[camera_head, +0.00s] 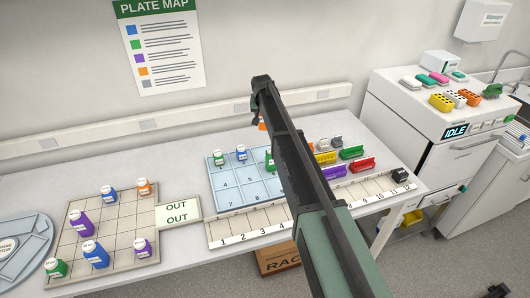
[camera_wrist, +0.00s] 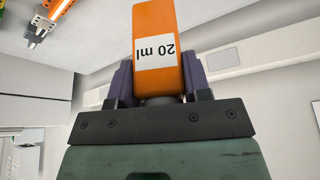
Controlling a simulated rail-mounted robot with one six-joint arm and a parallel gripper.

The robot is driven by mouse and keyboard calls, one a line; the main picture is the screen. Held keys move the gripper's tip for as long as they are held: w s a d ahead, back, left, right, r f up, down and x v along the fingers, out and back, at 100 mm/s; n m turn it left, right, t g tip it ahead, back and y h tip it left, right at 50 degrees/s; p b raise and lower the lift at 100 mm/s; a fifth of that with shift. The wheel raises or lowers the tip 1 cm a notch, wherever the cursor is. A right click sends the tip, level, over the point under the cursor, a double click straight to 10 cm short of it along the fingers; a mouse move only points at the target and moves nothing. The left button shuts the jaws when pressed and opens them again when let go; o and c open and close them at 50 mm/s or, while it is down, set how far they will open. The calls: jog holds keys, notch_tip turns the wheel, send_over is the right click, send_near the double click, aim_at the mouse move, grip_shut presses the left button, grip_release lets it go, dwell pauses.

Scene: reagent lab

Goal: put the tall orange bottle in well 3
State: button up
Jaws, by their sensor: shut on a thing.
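The orange bottle (camera_wrist: 160,50), labelled "20 ml", is between the two dark fingers of my gripper (camera_wrist: 160,88), which is shut on it. The label reads upside down in the wrist view. In the head view only a bit of orange (camera_head: 262,126) shows beside my arm, above the back of the tray. The pale blue tray (camera_head: 237,193) has numbered wells; 4, 5, 7 and 8 can be read. A green bottle (camera_head: 218,157) and a blue bottle (camera_head: 241,153) stand in its back row. Another green bottle (camera_head: 269,159) is partly behind my arm. Well 3 is hidden or unclear.
A beige grid rack (camera_head: 112,232) at left holds several bottles, including an orange one (camera_head: 144,187). A numbered strip (camera_head: 222,238) runs along the front edge. Coloured racks (camera_head: 351,153) are right of my arm.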

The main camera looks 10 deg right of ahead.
notch_tip(320, 180, down, 15)
jog(key=b, duration=1.1)
jog(key=shift+r+b, duration=0.1)
jog(key=shift+b, duration=0.3)
jog(key=shift+r, duration=0.3)
jog(key=shift+c, duration=0.4)
jog(key=shift+f, duration=0.3)
jog(key=o, duration=1)
jog(key=shift+r, duration=0.1)
jog(key=p+v, duration=1.2)
jog(key=v, duration=0.1)
jog(key=s+f+n+g, duration=0.1)
jog(key=s+g, duration=0.1)
jog(key=s, duration=1.9)
jog(key=s+d+f+n+g+y, duration=0.1)
jog(key=s+n+g, duration=0.1)
jog(key=s, duration=2)
jog(key=shift+s+d, duration=0.15)
jog(key=shift+d, duration=0.1)
